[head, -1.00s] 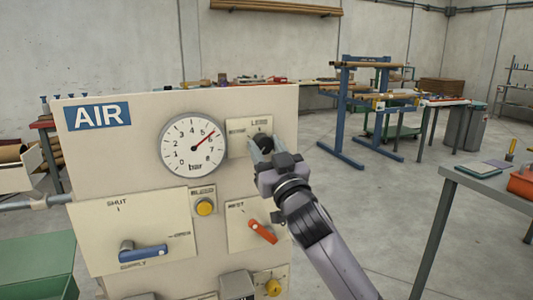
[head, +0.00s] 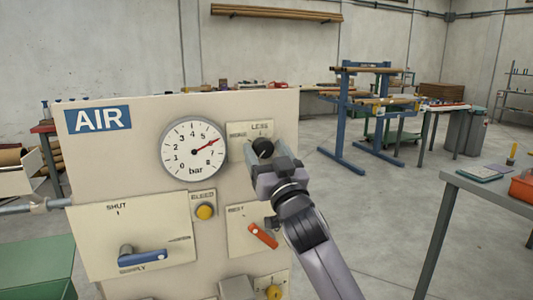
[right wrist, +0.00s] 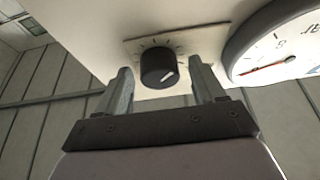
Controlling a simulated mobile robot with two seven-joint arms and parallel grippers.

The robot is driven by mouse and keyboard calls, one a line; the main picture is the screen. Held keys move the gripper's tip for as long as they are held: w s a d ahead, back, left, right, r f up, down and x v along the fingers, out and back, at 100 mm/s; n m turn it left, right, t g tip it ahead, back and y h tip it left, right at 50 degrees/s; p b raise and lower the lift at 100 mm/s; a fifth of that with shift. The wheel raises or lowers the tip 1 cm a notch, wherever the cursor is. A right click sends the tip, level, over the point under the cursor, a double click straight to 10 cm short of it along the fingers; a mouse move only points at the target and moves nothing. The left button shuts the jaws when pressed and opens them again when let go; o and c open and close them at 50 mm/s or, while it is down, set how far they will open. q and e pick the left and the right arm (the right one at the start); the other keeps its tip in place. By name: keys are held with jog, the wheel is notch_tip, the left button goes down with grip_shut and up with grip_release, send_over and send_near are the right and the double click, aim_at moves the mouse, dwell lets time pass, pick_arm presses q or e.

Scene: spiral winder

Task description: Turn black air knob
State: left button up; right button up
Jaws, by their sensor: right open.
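The black air knob (head: 263,148) sits on a small plate at the upper right of the AIR panel (head: 240,107), beside the pressure gauge (head: 194,165). The gauge's red needle points up and right, near 6 bar. My right gripper (head: 265,152) is open at the knob, one finger on each side. In the right wrist view the knob (right wrist: 159,68) lies between and just beyond the fingertips (right wrist: 163,80), with a visible gap on both sides. Its white mark points to the lower right there. My left gripper is not in view.
Below the knob are an orange lever (head: 263,235), a yellow button (head: 205,212) and a blue supply lever (head: 143,259). A grey table (head: 490,189) stands at the right, and a blue rack (head: 348,120) behind. Open floor lies between panel and table.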

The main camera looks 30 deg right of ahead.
jog(key=b+v, duration=0.1)
jog(key=v, duration=0.6)
dwell(0.6)
jog(key=s+a+f+n+g+y+p, duration=0.2)
jog(key=a+f+g+p, duration=0.1)
jog(key=f, duration=0.7)
jog(key=s+a+f+n+g+y+p, duration=0.2)
jog(key=a+f+g+y, duration=0.15)
jog(key=f, duration=0.65)
jog(key=s+a+f+n+g+y+p, duration=0.1)
jog(key=s+a+f+g+p, duration=0.3)
jog(key=s+f, duration=1.1)
jog(key=shift+s+a+f+g+y, duration=0.35)
jog(key=shift+s+a+g, duration=0.15)
jog(key=shift+a, duration=0.7)
